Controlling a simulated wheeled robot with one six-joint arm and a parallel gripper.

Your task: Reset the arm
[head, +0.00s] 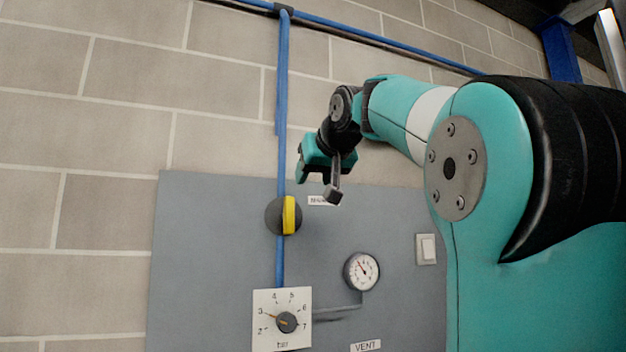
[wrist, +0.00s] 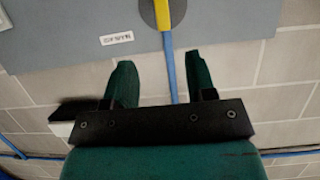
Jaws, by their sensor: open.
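My gripper (head: 318,176) is at the end of my teal arm, which reaches in from the right in the head view. It hangs in front of the wall, just above and right of the yellow-and-black valve knob (head: 288,215). In the wrist view my gripper (wrist: 161,78) shows two dark green fingers spread apart with nothing between them. A blue pipe (wrist: 171,75) runs behind the gap, and the yellow handle (wrist: 163,14) is at the top edge. I cannot tell the gripper's exact distance from the wall.
A grey panel (head: 205,265) on the block wall (head: 140,80) carries a dial (head: 286,322) marked 2 to 7, a round gauge (head: 361,271), a white switch (head: 427,249) and a VENT label (head: 366,346). A blue pipe (head: 282,90) runs down to the knob. The wall at left is bare.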

